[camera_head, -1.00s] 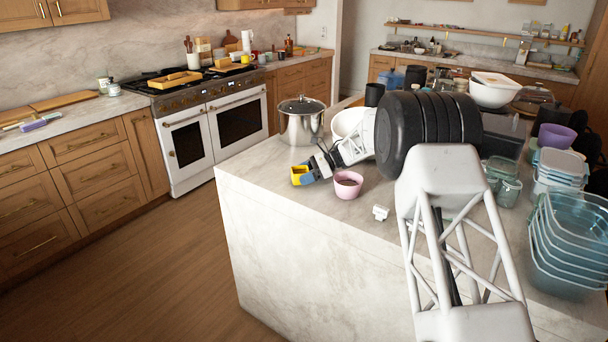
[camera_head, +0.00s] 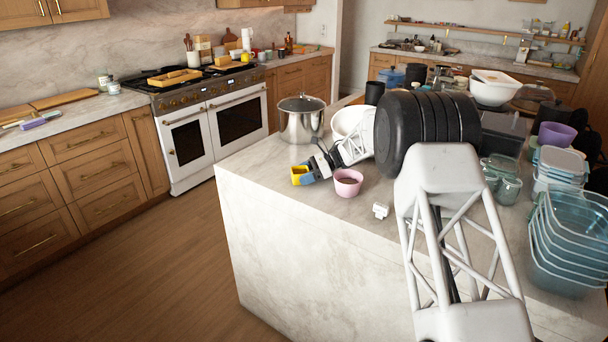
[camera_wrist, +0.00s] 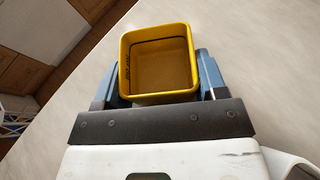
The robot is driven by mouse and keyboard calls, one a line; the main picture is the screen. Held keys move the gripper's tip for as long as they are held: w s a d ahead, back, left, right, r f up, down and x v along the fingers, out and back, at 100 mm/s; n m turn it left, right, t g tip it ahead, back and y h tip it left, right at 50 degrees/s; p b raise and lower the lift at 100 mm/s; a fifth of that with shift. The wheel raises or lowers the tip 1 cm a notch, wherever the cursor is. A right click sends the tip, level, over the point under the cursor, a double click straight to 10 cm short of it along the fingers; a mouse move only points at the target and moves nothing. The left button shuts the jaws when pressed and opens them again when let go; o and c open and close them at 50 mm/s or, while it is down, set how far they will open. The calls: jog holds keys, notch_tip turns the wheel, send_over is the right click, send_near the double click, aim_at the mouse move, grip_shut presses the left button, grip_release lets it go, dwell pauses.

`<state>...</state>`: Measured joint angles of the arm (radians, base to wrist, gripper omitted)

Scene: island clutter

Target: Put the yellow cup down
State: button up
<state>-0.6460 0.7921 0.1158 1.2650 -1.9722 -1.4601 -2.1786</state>
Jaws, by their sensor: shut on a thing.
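The yellow cup (camera_head: 299,175) is a small square, open-topped cup at the left front edge of the marble island (camera_head: 290,220). My gripper (camera_head: 303,175) is shut on it, with blue fingers on either side. In the wrist view the yellow cup (camera_wrist: 160,62) shows its open top and empty inside, between the blue fingers of my gripper (camera_wrist: 158,80). The pale countertop (camera_wrist: 255,50) lies below it. I cannot tell whether the cup's base touches the counter.
A small white object (camera_head: 381,211) lies nearer. The island's left edge is close to the cup. Stacked containers (camera_head: 570,250) fill the right.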

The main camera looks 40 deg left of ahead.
jog(key=shift+f, duration=0.15)
jog(key=o, duration=1)
notch_tip(320, 180, up, 10)
jog(key=shift+a+f, duration=0.1)
dwell(0.9)
jog(key=shift+s+d+r+m+t+y, duration=0.55)
jog(key=shift+d+r+m+t+y, duration=0.15)
jog(key=shift+r+m+t, duration=0.95)
jog(key=shift+s+d+r+m+t+y, duration=0.65)
jog(key=shift+r+m+t, duration=0.7)
jog(key=shift+m+t, duration=0.6)
jog(key=shift+s+d+r+m+t+y, duration=0.5)
jog(key=shift+d+r+m+t, duration=0.35)
jog(key=shift+r+m+t, duration=0.95)
